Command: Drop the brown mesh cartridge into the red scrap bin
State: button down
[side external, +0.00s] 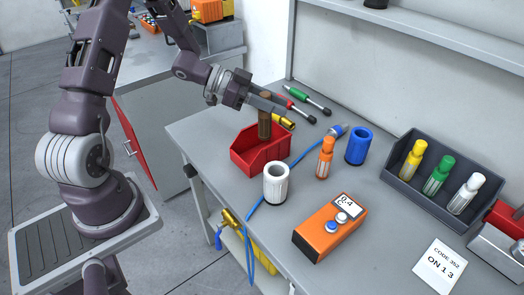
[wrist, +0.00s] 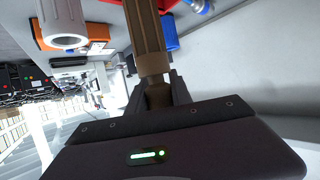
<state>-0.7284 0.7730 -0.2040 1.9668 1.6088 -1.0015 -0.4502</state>
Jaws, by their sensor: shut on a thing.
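The brown cartridge (side external: 265,124) is upright in my gripper (side external: 266,101), which is shut on its upper end. In the side external view it is over the red scrap bin (side external: 252,163), and its lower end overlaps the bin's opening; I cannot tell how far down it reaches. In the wrist view the brown cartridge (wrist: 150,45) extends away from the fingers of my gripper (wrist: 160,95). The bin stands on the grey bench near its left edge.
A white hollow cylinder (side external: 276,186) stands just right of the bin. An orange bottle (side external: 325,158), a blue cylinder (side external: 358,146) and an orange tester (side external: 331,228) stand farther right. Screwdrivers (side external: 304,114) lie behind. A dark tray (side external: 400,184) holds yellow, green and white bottles.

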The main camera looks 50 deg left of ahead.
jog(key=shift+f, duration=2.8)
jog(key=c, duration=1.1)
grip_release()
jog(key=v, duration=0.7)
jog(key=shift+r, duration=0.1)
